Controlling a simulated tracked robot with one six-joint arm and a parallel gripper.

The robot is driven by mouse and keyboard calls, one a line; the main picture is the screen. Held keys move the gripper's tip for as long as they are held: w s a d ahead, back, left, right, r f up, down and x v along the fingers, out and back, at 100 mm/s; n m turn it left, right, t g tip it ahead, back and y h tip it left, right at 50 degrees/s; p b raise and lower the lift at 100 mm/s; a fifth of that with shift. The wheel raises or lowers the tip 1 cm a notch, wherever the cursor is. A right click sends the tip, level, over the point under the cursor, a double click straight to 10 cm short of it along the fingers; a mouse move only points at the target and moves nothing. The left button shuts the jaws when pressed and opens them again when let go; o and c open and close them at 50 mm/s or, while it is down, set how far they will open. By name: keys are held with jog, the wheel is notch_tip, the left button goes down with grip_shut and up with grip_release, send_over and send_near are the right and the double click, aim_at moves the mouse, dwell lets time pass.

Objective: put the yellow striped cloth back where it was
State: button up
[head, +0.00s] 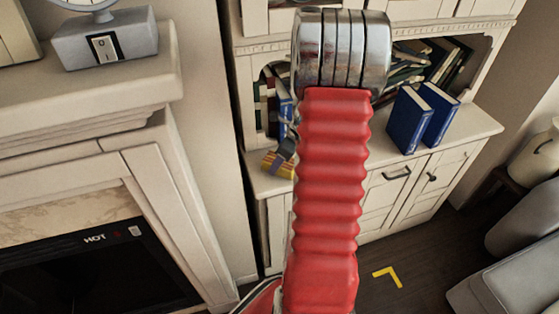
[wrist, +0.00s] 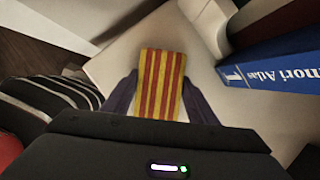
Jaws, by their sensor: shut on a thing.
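The yellow cloth with red stripes (wrist: 161,80) is between the two dark fingers of my gripper (wrist: 156,98) in the wrist view. The fingers touch it on both sides, and it looks like a small folded block. In the head view the cloth (head: 278,165) shows at the left end of the cabinet's ledge, below the books. My gripper (head: 285,152) is at it there, partly hidden behind my red arm. I cannot tell whether the cloth rests on the ledge or is just above it.
The pale ledge (head: 470,128) holds two upright blue books (head: 409,120) to the right. A blue atlas (wrist: 275,62) is close on the right in the wrist view. More books fill the shelf behind. A fireplace (head: 85,255) stands at the left.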

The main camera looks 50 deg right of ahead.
jog(key=o, duration=1)
jog(key=v, duration=1.2)
dwell(0.4)
